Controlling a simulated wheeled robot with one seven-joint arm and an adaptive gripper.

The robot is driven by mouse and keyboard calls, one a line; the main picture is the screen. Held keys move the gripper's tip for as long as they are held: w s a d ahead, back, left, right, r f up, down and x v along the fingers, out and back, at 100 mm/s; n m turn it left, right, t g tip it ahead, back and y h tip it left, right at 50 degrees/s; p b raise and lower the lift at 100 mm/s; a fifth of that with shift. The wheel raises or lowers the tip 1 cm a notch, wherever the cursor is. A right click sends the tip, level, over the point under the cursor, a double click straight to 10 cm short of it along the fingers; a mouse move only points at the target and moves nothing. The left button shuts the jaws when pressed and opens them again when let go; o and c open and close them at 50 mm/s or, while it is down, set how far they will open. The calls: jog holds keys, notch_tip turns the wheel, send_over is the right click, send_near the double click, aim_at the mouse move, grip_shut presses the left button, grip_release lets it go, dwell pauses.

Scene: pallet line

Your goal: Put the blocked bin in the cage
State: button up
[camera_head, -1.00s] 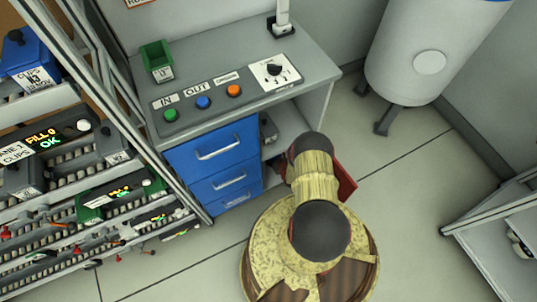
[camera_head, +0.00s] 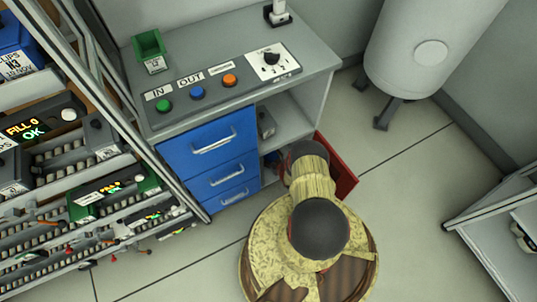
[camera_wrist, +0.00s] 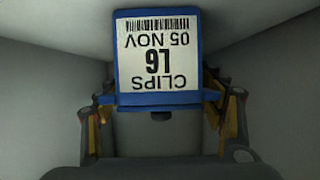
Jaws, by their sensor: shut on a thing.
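In the wrist view a blue bin (camera_wrist: 124,94) sits between the fingers of my gripper (camera_wrist: 160,106), which is shut on it. Its white label faces the camera upside down and reads CLIPS and 05 NOV. Whether this bin is blocked does not show. In the head view my gripper and the held bin are hidden behind my arm. A red panel (camera_head: 339,170) stands beside the open lower space of the workbench, partly behind my arm. It may be part of the cage, but I cannot tell.
The grey workbench (camera_head: 305,62) has blue drawers (camera_head: 212,146), buttons and a green bin (camera_head: 150,50). A rack (camera_head: 45,160) with bins on rollers stands left. A white tank (camera_head: 425,40) stands at the back right, a grey shelf (camera_head: 495,215) at far right. Floor between is clear.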

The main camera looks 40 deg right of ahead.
jog(key=o, duration=2.1)
jog(key=shift+p+v, duration=2.3)
jog(key=shift+v, duration=3.75)
